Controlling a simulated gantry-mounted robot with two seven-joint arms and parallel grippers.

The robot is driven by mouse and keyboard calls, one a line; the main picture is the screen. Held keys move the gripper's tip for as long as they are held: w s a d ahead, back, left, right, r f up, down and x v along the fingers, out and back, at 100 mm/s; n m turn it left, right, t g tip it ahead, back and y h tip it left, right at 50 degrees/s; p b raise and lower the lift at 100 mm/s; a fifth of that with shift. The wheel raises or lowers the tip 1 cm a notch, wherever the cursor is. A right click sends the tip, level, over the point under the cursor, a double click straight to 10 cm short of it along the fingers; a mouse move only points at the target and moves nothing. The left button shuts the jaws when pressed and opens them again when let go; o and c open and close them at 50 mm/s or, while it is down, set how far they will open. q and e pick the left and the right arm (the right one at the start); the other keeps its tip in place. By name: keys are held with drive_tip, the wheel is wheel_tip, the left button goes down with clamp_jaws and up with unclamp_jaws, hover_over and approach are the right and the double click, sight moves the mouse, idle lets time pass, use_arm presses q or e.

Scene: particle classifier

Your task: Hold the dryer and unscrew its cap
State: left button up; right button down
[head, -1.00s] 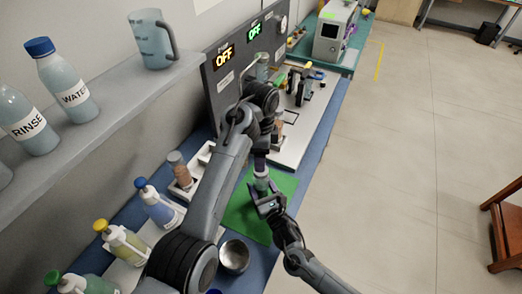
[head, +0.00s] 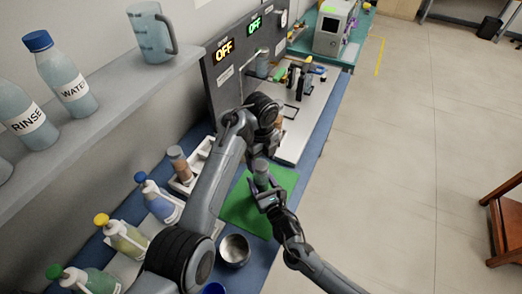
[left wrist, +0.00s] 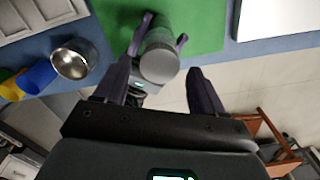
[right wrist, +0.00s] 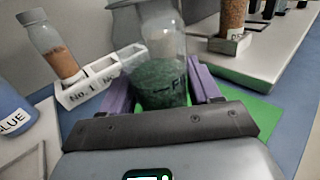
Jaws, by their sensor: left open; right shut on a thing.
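The dryer is a clear jar (right wrist: 160,80) with green particles in its lower part and a grey cap. My right gripper (head: 268,198) is shut on the jar and holds it above the green mat; its purple fingers (right wrist: 160,88) flank the jar in the right wrist view. The grey cap (left wrist: 159,62) is seen from above in the left wrist view, and also in the head view (head: 261,166). My left gripper (left wrist: 160,78) is open, its fingers apart, with the cap showing between them, closer to the left finger. The left fingertips are mostly hidden in the head view.
A green mat (head: 238,212) lies on the blue bench. A metal bowl (head: 235,250) and a blue cup (head: 214,289) stand near it. A white rack (right wrist: 95,80) holds a brown-filled vial (right wrist: 60,52). Several wash bottles line the wall side. A white plate (head: 293,140) lies beyond.

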use_arm(q)
drive_tip(key=shift+f, duration=0.85)
drive_tip(key=c, duration=1.2)
